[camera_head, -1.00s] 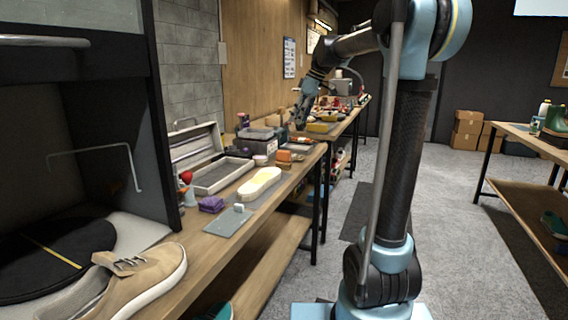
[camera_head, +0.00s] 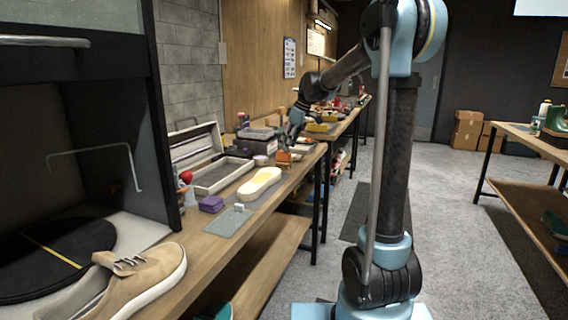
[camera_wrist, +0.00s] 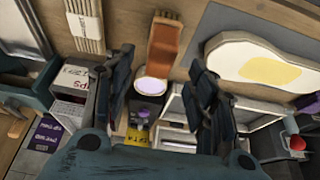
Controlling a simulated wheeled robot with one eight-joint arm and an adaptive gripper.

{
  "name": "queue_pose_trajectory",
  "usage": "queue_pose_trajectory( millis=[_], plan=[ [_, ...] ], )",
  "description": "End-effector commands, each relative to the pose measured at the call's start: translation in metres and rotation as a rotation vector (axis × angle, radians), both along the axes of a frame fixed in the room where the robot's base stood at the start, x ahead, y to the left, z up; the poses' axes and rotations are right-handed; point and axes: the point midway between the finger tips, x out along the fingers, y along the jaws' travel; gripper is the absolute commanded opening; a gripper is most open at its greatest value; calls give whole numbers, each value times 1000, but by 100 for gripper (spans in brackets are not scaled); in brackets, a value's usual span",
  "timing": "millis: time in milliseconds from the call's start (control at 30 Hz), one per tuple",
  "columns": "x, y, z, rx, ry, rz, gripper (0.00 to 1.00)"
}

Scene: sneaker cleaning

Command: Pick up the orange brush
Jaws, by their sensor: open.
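The orange brush (camera_head: 284,157) lies on the long workbench, by the bench's aisle-side edge. In the wrist view the orange brush (camera_wrist: 163,50) appears as an upright orange-brown strip between my two fingers, in the upper middle. My gripper (camera_head: 288,143) is just above the brush in the head view. In the wrist view my gripper (camera_wrist: 160,62) is open, with one dark finger on each side of the brush and visible gaps. I cannot tell how far above the brush the fingertips are.
A pale shoe sole with a yellow patch (camera_head: 260,183) lies close by, and a grey tray (camera_head: 221,176) is behind it. A small round purple-topped jar (camera_wrist: 150,86) is beside the brush. A slatted pale block (camera_wrist: 85,22) lies on the other side.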

Motion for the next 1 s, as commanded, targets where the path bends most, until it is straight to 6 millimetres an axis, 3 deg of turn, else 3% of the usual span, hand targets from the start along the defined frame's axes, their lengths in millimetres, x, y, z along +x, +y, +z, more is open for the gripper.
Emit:
queue_pose_trajectory(
  millis=[400, 700, 900, 1000],
  plan=[
    [7, 17, -43, -1, 0, 0, 52],
    [7, 18, -47, 0, 0, 0, 52],
    [7, 18, -46, 0, 0, 0, 6],
    [7, 18, -46, 0, 0, 0, 4]
  ],
)
